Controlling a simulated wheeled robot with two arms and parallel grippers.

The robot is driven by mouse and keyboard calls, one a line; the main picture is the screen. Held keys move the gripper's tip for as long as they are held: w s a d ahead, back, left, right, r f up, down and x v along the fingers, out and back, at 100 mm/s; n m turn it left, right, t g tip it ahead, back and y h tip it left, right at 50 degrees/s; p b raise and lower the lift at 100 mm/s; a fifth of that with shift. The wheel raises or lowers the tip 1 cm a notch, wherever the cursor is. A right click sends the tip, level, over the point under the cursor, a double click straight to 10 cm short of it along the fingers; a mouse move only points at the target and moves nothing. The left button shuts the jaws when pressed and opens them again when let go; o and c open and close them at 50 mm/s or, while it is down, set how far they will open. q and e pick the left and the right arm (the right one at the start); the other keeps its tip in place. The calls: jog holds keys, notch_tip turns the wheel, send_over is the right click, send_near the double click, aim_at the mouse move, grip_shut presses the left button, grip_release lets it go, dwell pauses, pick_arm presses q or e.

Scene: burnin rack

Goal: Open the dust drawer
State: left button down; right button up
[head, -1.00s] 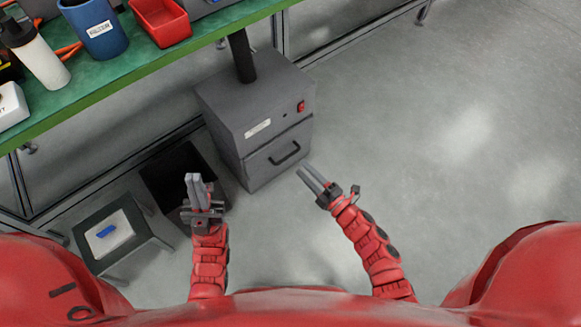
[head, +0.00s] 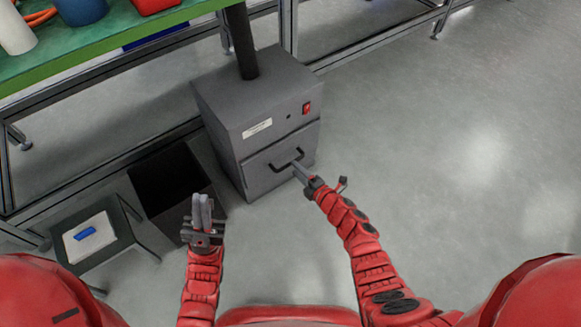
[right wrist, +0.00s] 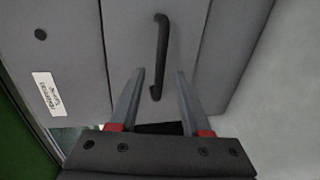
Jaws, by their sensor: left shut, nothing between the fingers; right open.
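The dust drawer (head: 258,178) is the lower front of a grey box unit (head: 232,98) on the floor, and its front looks flush with the unit. Its black bar handle (head: 276,165) is partly behind my right gripper in the head view.
A black open bin (head: 166,216) stands left of the unit. A small stand (head: 150,240) holds a white pad with a blue item (head: 84,233). A green-topped bench (head: 95,50) is behind. The floor at right is clear.

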jog(key=shift+b+x, duration=0.9)
jog(key=shift+x, duration=1.45)
grip_shut()
